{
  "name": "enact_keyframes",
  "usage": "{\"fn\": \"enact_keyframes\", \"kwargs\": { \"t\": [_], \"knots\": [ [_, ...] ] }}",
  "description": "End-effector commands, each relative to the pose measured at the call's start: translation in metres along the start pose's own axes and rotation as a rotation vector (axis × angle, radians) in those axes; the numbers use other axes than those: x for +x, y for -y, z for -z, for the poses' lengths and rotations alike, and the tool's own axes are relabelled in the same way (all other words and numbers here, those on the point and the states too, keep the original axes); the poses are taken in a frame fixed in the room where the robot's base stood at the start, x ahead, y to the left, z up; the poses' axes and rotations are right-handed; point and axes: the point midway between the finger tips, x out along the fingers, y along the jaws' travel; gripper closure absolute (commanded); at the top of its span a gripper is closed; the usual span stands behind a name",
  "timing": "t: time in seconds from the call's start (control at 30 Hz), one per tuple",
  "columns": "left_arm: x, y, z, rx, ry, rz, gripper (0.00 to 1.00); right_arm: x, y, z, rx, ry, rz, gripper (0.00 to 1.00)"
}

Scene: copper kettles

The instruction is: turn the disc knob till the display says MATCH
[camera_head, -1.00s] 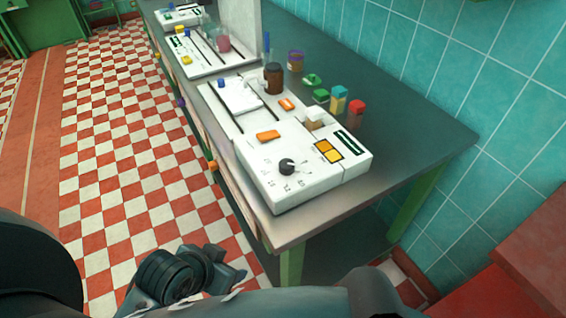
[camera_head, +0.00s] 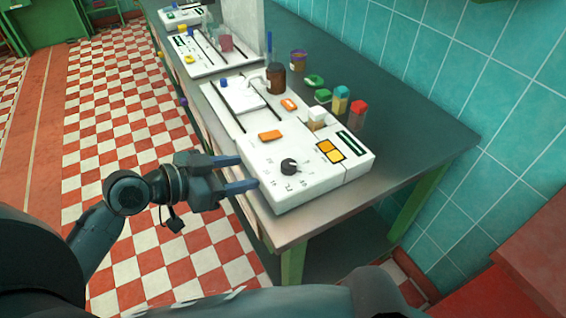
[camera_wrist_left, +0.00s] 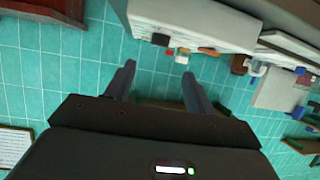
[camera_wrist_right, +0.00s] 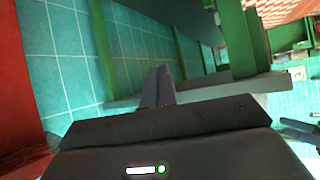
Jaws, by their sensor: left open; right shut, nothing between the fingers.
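The disc knob (camera_head: 289,166) is a small dark dial on the near end of the white instrument (camera_head: 312,184), with a printed scale around it. The instrument's dark display strip (camera_head: 350,144) is at its right; its text is too small to read. My left gripper (camera_head: 247,173) is open and empty, at the instrument's left edge, left of the knob and apart from it. In the left wrist view its fingers (camera_wrist_left: 157,82) are spread, and the knob (camera_wrist_left: 160,39) shows beyond them. My right gripper (camera_wrist_right: 158,84) is shut and empty in the right wrist view, near green table legs.
An orange block (camera_head: 270,135), a brown jar (camera_head: 276,77) and several coloured-capped vials, one red-capped (camera_head: 359,108), stand on or beside the instrument. A second white instrument (camera_head: 196,54) is farther back. The grey table (camera_head: 420,139) is bare at right, against a tiled wall.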

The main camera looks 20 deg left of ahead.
Motion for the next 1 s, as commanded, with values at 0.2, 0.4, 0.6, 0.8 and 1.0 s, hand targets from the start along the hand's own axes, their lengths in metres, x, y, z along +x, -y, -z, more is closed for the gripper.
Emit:
{"fn": "enact_keyframes", "kwargs": {
  "t": [0.2, 0.4, 0.6, 0.8, 1.0],
  "knots": [
    [0.045, -0.001, 0.003, -0.005, -0.003, -0.001, 0.46, -0.004, -0.004, 0.002, 0.001, 0.014, -0.011, 1.0],
    [0.085, -0.001, 0.002, -0.004, 0.0, -0.001, 0.46, -0.004, -0.007, 0.0, 0.008, 0.027, -0.021, 1.0],
    [0.108, -0.001, 0.0, -0.002, 0.002, -0.001, 0.46, -0.003, -0.007, 0.001, 0.014, 0.029, -0.024, 1.0],
    [0.115, -0.001, -0.001, -0.001, 0.003, -0.002, 0.46, -0.002, -0.007, 0.004, 0.016, 0.024, -0.025, 1.0],
    [0.115, -0.001, -0.001, -0.001, 0.003, -0.001, 0.47, -0.002, -0.007, 0.004, 0.015, 0.024, -0.025, 1.0]
  ]
}}
